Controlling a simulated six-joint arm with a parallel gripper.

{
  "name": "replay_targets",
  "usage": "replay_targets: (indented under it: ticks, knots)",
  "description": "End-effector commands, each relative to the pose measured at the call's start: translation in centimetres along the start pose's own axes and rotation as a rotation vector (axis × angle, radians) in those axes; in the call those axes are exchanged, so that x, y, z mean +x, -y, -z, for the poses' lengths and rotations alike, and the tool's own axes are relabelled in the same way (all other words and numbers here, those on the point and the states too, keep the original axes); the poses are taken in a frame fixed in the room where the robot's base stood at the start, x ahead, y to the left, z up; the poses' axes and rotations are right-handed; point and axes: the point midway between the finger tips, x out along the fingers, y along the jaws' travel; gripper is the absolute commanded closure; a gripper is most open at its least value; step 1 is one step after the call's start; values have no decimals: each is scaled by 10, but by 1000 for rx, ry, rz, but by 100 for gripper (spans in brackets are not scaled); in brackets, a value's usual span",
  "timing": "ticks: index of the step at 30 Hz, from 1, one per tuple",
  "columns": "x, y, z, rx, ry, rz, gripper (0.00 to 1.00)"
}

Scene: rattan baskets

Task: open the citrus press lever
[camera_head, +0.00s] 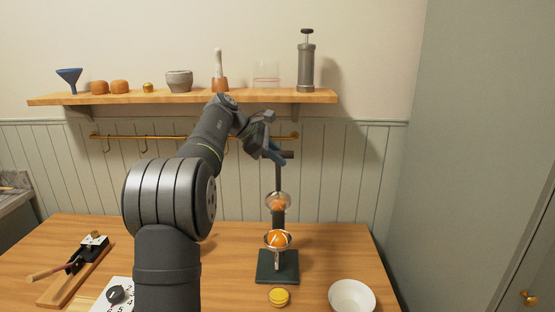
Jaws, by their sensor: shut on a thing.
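The citrus press (278,218) stands upright on the wooden table, on a dark square base (277,267). Its upper cup (278,201) is apart from and above the lower bowl (278,239). Orange shapes show at both cup and bowl. The dark lever handle (289,154) is at the top of the press, above the upper cup. My gripper (276,153), with bluish fingers, is shut on this handle from the left. The exact grip is small and partly hidden by the fingers.
A white bowl (352,297) and a yellow round thing (279,297) are near the press. A wooden board (60,291) with a dark device lies left. A shelf (200,97) with several kitchen things and a brass rail (120,137) are behind. A grey cabinet (470,150) stands right.

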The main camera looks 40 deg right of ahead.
Motion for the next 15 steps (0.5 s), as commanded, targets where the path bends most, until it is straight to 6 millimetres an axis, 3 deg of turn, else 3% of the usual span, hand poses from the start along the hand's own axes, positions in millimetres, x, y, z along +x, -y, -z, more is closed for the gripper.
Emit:
replay_targets:
  ticks: [14,15]
  knots:
    - [0,-2,-1,2,2,-2,100]
    - [0,-2,-1,3,2,-2,70]
